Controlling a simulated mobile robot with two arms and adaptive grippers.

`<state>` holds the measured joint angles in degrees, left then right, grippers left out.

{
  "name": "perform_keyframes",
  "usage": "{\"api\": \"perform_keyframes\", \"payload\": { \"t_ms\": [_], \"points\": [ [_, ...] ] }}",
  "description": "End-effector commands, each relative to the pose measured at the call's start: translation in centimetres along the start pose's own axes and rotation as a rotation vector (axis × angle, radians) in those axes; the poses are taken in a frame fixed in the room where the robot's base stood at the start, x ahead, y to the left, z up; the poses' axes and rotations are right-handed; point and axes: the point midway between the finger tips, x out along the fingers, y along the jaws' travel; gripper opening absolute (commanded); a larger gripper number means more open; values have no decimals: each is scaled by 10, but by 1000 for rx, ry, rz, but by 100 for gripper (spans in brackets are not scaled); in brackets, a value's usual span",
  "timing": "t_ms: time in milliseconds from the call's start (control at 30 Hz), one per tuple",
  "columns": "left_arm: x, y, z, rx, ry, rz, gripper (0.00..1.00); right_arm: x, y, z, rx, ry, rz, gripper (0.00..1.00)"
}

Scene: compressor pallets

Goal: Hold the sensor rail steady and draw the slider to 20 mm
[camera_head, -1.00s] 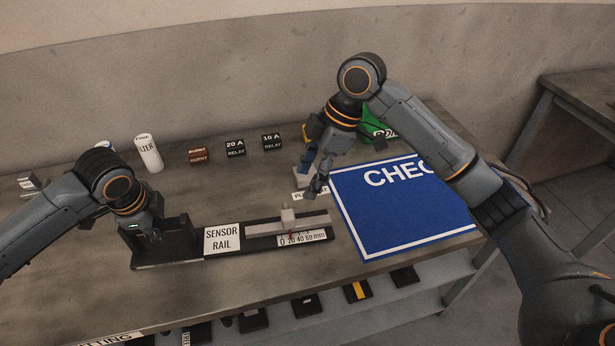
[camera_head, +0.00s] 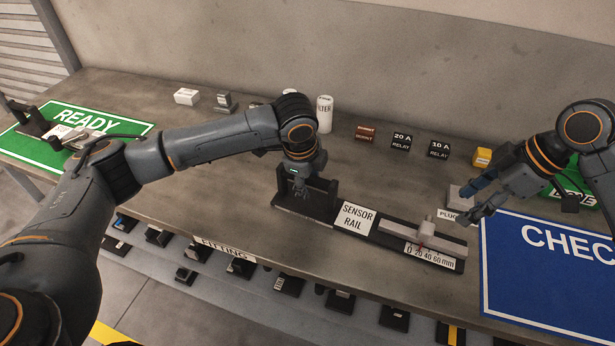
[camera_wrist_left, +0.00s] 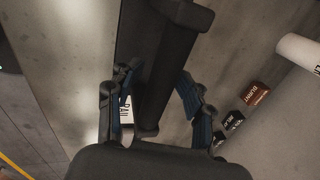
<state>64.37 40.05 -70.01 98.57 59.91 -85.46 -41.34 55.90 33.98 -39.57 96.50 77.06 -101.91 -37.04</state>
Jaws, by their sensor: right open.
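The black sensor rail (camera_head: 370,240) lies on the bench with a white SENSOR RAIL label (camera_head: 356,217). Its pale slider (camera_head: 427,230) stands on the right part, above a millimetre scale (camera_head: 430,254). A small red mark is near the 20, but the exact reading is too small to tell. My left gripper (camera_head: 300,188) is at the upright handle on the rail's left end. In the left wrist view its blue-padded fingers (camera_wrist_left: 160,108) stand either side of the dark handle bar (camera_wrist_left: 168,65), with gaps visible. My right gripper (camera_head: 468,205) is open and empty, just right of the slider.
A blue CHECK mat (camera_head: 545,270) lies right of the rail. Relay blocks (camera_head: 402,142), a white filter (camera_head: 325,115) and a yellow part (camera_head: 482,157) stand behind. A green READY mat (camera_head: 60,150) is far left. The rail lies near the bench's front edge.

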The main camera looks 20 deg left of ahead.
Motion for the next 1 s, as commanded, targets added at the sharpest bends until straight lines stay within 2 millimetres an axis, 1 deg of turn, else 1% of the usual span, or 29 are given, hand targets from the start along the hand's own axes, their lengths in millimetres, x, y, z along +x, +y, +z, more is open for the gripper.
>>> {"api": "perform_keyframes", "payload": {
  "t_ms": [200,333,467,600,733,900,1000],
  "points": [
    [0,0,0,-1,-1,1,48,0,0,0,0,0,0,57],
    [-9,0,0,-1,-1,1,48,0,0,0,0,0,0,57],
    [-31,-1,0,0,0,-3,48,0,0,0,0,0,0,57],
    [-62,-1,0,1,0,-4,48,0,0,0,0,0,0,57],
    [-88,-1,0,0,1,-3,48,0,0,0,0,0,0,57],
    [-111,-1,0,0,0,-1,48,0,0,0,0,0,0,57],
    [-117,0,0,1,-1,0,48,0,0,0,0,0,0,57]
  ]
}}
